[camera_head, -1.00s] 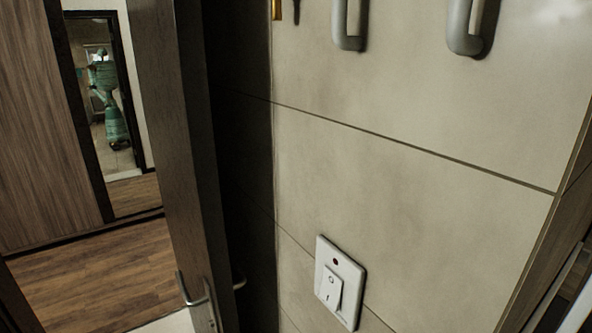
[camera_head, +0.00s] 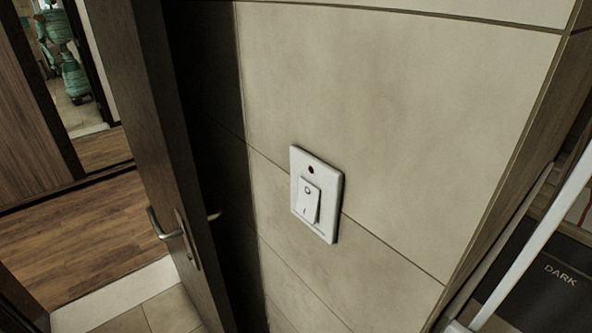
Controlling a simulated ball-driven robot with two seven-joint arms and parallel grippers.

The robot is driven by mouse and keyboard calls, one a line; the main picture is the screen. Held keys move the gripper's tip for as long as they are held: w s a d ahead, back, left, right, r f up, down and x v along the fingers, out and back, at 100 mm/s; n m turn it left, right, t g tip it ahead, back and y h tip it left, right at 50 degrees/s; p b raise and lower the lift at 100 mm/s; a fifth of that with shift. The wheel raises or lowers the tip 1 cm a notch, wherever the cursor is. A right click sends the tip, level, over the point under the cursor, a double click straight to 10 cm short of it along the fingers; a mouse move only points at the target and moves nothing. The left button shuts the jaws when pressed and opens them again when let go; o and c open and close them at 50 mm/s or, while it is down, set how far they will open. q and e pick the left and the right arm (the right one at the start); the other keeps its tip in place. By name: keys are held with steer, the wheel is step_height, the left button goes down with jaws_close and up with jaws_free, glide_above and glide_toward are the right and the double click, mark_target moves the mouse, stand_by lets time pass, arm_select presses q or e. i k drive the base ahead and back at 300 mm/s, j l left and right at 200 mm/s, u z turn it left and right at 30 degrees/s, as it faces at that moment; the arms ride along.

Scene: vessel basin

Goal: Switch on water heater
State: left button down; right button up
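A white wall switch plate (camera_head: 327,221) is mounted on the tiled wall near the middle of the head view. Its rocker (camera_head: 307,200) carries an O mark at the top and an I mark at the bottom. A small dark red indicator spot (camera_head: 311,170) sits above the rocker and does not look lit. No label naming the water heater is readable. Neither of my grippers is in view, and nothing touches the switch.
An open dark door (camera_head: 150,130) with a metal handle (camera_head: 165,228) stands left of the switch. Beyond it lie a wood floor (camera_head: 70,235) and a mirror (camera_head: 70,75) showing a green robot. Wooden shelving (camera_head: 500,220) with a box marked DARK (camera_head: 545,280) is at right.

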mark_target(308, 198)
steer(key=j+z, duration=0.1)
steer(key=j, duration=0.65)
steer(key=k+j+z, duration=0.1)
steer(key=j, duration=0.65)
